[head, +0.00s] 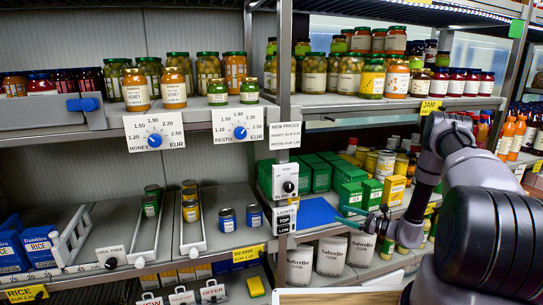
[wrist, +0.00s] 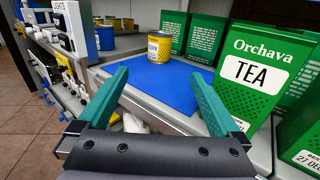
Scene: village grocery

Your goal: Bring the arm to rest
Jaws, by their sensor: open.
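My arm (head: 440,170) reaches in from the right in the head view, bent, with its forearm slanting down toward the shelf. My gripper (head: 350,216) is at the front edge of the middle shelf, beside the blue mat (head: 316,212). In the wrist view my gripper (wrist: 158,74) has its two teal fingers spread wide, with nothing between them. Beyond the fingers the blue mat (wrist: 152,92) lies on the shelf, and a yellow-labelled can (wrist: 160,47) stands upright toward its back. The can is apart from the fingers.
Green tea boxes (wrist: 258,75) stand close to the right finger.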

